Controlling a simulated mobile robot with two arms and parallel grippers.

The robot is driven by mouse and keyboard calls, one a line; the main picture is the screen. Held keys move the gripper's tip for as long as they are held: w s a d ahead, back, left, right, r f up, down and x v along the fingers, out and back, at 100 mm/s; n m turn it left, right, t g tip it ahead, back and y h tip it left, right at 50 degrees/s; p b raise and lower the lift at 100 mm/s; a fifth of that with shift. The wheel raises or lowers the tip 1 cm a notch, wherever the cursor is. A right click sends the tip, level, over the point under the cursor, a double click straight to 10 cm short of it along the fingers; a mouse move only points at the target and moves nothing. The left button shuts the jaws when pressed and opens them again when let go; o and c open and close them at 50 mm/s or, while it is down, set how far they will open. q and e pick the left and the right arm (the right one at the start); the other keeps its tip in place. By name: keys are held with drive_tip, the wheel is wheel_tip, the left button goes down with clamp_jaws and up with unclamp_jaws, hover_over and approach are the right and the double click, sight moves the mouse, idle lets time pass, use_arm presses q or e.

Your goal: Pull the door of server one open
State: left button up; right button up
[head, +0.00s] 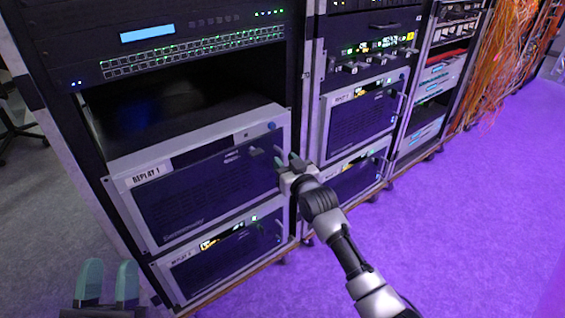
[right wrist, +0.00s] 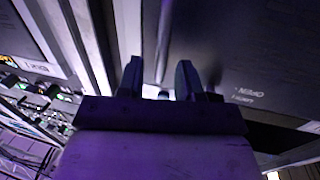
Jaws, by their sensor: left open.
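Server one is the grey-framed unit labelled "REPLAY 1" (head: 146,176) in the left rack. Its dark front door (head: 205,192) looks flush with its frame in the head view. My right gripper (head: 288,160) is at the right edge of that door, at handle height. In the right wrist view its two fingers (right wrist: 158,82) stand apart, with a pale upright strip between them. Whether they grip a handle there is unclear. The dark panel with small printed text (right wrist: 248,95) is right of the fingers. My left gripper (head: 107,284) is open and empty at the bottom left, away from the rack.
A second server (head: 222,262) sits below server one. A switch with green lights (head: 190,50) is above it. Another rack (head: 312,80) stands close on the right, beside my right arm. Orange cables (head: 500,50) hang further right. The floor (head: 430,235) in front is clear.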

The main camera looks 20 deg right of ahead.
use_arm(q)
drive_tip(key=shift+s+r+t, duration=0.7)
drive_tip(key=shift+r+t, duration=0.15)
drive_tip(key=shift+t, duration=0.15)
use_arm(e)
drive_tip(key=shift+w+a, duration=0.15)
drive_tip(key=shift+w, duration=0.85)
use_arm(q)
drive_tip(key=shift+a, duration=0.1)
use_arm(e)
clamp_jaws()
